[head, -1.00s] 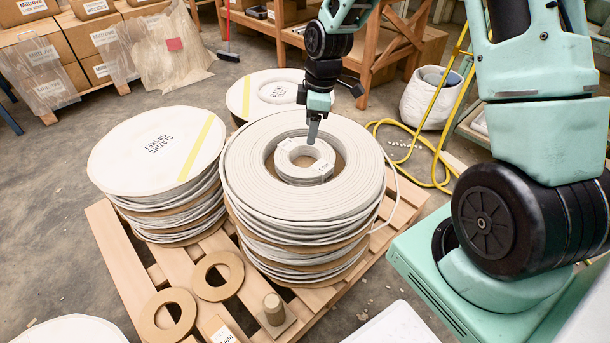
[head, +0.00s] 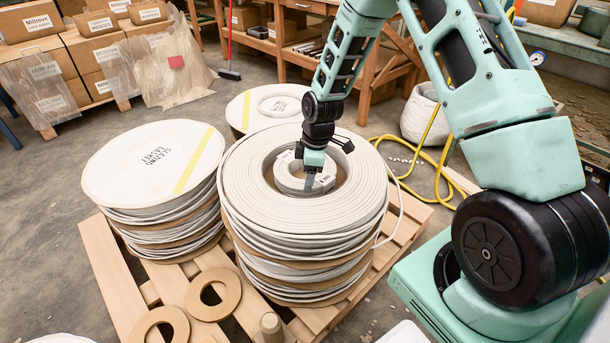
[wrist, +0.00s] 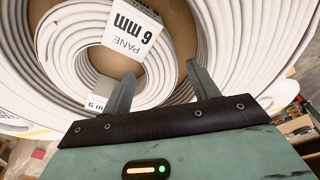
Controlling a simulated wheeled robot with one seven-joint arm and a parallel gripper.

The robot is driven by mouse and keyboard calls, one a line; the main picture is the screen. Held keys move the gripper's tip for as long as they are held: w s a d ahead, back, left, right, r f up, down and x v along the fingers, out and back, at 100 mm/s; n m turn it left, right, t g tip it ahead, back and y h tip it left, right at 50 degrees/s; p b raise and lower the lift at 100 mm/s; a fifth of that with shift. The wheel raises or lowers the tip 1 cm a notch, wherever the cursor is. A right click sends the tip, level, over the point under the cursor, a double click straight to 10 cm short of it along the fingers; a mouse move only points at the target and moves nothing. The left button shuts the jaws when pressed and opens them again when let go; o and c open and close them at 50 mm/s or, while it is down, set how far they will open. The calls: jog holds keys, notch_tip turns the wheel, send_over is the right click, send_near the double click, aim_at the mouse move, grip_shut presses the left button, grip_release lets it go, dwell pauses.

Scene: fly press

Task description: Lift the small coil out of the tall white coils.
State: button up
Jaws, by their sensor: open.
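The small coil (head: 287,178) is a light ring with white labels. It sits in the centre well of the tall white coils (head: 345,212), which are stacked on a pallet. In the wrist view, the small coil (wrist: 65,42) is at upper left with a "PANE 6 mm" label (wrist: 132,32) across it. My gripper (head: 309,187) is at the coil's right front side, pointing down. In the wrist view, my gripper (wrist: 160,72) is open and empty, its two fingers appearing on either side of the coil's wall. How deep the fingertips reach is unclear.
A shorter gasket stack (head: 150,160) stands to the left, and another coil stack (head: 265,103) behind. A loose strand hangs at the tall stack's right. A yellow hose (head: 440,165) lies on the floor.

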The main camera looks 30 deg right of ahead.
jog(key=f, duration=0.1)
jog(key=f+b, duration=0.1)
jog(key=f, duration=0.2)
jog(key=shift+w+a+f, duration=0.2)
jog(key=shift+a+f, duration=0.05)
jog(key=shift+f, duration=0.15)
grip_shut()
jog(key=shift+r, duration=0.1)
